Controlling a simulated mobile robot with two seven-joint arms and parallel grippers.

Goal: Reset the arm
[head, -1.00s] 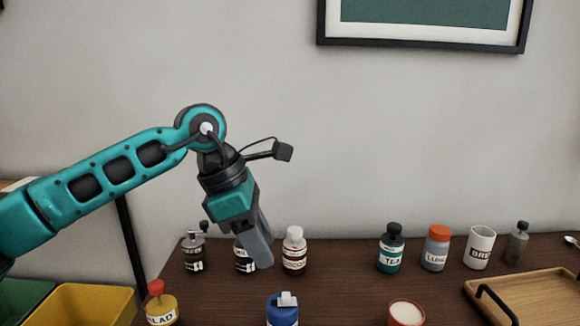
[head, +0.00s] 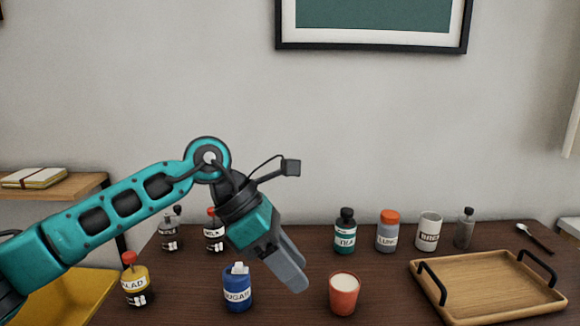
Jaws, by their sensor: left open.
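My left arm reaches in from the left with its teal and black links. Its gripper (head: 296,273) is open and empty, tilted down to the right over the dark wooden table (head: 380,293). The fingers overlap each other in this view and show between the blue sugar jar and the red cup. I cannot tell their exact height above the table. My right arm and gripper are not in view.
On the table stand a sugar jar (head: 237,292), a red cup (head: 343,297), a salad bottle (head: 136,285), a milk bottle (head: 214,235), a tea bottle (head: 345,236), an orange-capped jar (head: 388,236), a white mug (head: 428,235) and a wooden tray (head: 480,285). A yellow bin (head: 65,297) sits at left.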

